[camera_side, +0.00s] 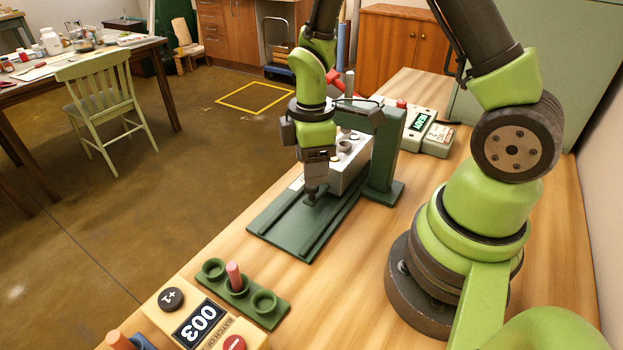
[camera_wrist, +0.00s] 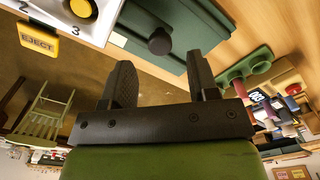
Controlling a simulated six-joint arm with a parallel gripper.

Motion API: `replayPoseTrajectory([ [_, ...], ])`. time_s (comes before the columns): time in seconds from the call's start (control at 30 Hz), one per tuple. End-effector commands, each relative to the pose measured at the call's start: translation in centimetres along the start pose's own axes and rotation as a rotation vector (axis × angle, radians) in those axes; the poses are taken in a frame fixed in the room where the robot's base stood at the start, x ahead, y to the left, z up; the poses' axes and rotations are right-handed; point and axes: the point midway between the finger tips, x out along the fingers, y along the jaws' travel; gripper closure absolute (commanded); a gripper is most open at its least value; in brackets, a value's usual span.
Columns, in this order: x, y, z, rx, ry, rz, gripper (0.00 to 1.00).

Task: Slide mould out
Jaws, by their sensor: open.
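The pale grey mould block (camera_side: 348,176) sits partly under the green press frame on a dark green slide base (camera_side: 285,238). My gripper (camera_side: 312,190) points down over the slide base at the mould's near end. In the wrist view, my gripper (camera_wrist: 160,78) is open, its fingers apart with the knob seen between and beyond them.
The green press column (camera_side: 384,150) rises right of the mould, with a red lever (camera_side: 338,82) behind. A display box (camera_side: 420,122) stands behind it. A green rack (camera_side: 262,301) with a pink stick and a 003 counter (camera_side: 198,320) are in front. Bare wood lies between rack and slide base.

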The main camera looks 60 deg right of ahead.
Motion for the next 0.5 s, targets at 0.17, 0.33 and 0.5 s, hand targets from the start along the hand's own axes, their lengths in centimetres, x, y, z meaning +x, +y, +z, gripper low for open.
replayPoseTrajectory([
  [0.17,2.7,-0.1,0.0,0.001,-0.002,-0.003,0.46],
  [0.33,3.9,0.0,0.0,0.001,0.0,0.0,0.46],
  [0.5,4.1,0.0,0.0,0.002,0.001,0.001,0.46],
])
